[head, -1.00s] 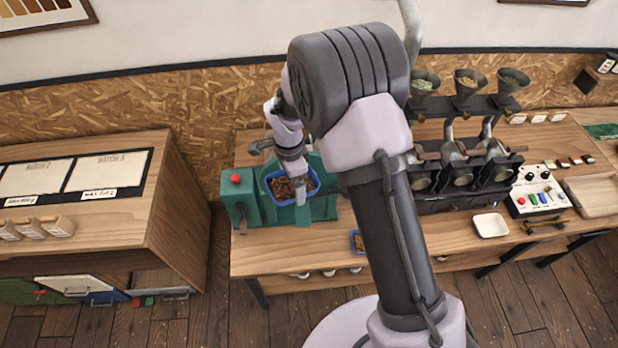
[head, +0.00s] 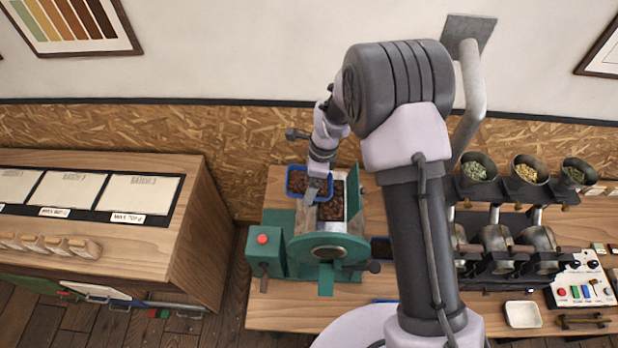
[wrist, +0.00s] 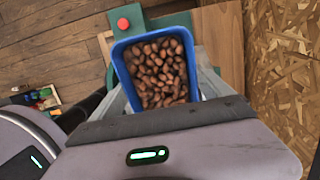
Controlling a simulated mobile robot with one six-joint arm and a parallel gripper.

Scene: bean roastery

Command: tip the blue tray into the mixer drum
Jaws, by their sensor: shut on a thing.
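The blue tray (head: 290,185) is full of brown beans. My gripper (head: 313,190) is shut on it and holds it up at the back left of the mixer drum's opening. In the wrist view the blue tray (wrist: 121,62) lies just beyond my gripper (wrist: 160,104), with beans still filling it. I cannot tell how far it is tilted. The green mixer drum (head: 327,247) has its top open, with brown beans inside and a green flap upright at its right. The tray and my wrist hide part of the opening.
A red button (head: 262,239) sits on the green box left of the drum. A wooden cabinet (head: 190,240) stands to the left across a gap. Hoppers (head: 478,172) and metal roasting drums stand to the right, with a white dish (head: 523,314) in front of them.

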